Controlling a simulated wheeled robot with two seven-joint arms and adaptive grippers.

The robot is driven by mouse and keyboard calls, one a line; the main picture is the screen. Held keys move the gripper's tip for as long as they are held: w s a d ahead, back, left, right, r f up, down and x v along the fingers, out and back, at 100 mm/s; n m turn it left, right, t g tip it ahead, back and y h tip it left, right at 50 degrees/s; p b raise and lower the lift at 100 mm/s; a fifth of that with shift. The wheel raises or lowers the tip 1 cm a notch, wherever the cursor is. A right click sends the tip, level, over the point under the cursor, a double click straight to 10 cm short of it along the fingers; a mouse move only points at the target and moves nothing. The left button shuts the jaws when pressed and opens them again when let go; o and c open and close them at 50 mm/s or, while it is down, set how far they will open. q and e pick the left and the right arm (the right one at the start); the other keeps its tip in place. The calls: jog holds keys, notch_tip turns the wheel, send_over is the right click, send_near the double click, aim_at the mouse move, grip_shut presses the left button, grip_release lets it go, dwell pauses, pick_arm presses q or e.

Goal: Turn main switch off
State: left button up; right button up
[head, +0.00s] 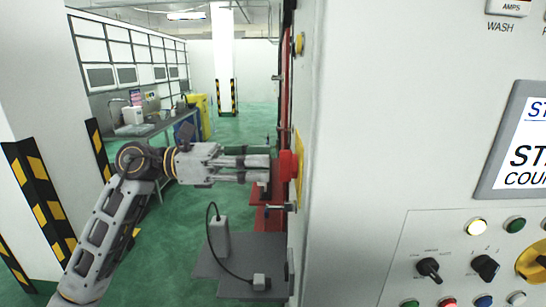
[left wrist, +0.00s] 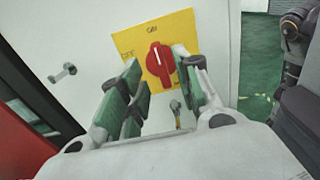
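The main switch is a red rotary knob (left wrist: 160,62) on a yellow plate (left wrist: 183,24) on the pale cabinet side. Its white mark points up toward a blurred label at the plate's top; another label sits at the left. In the head view the red knob (head: 287,165) sticks out from the cabinet's left face. My left gripper (left wrist: 160,78) is open, its green-padded fingers pointing at the knob. The right finger overlaps the knob's right edge in the picture; I cannot tell whether they touch. In the head view my left gripper (head: 268,169) ends right by the knob. My right gripper is out of view.
The cabinet front (head: 360,150) fills the right, with a panel of buttons and black selector knobs (head: 485,267). A grey platform (head: 215,262) with a small cabled device lies below my left gripper. A striped pillar (head: 40,200) stands at left; green floor is free behind.

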aim_at(288, 166)
pick_arm(q)
jog(key=shift+d+r+p, duration=0.1)
jog(key=shift+d+p, duration=0.35)
jog(key=shift+d, duration=1.25)
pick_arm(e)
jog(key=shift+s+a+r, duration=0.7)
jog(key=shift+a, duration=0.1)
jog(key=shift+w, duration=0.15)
pick_arm(q)
jog(key=shift+c, duration=0.5)
grip_shut()
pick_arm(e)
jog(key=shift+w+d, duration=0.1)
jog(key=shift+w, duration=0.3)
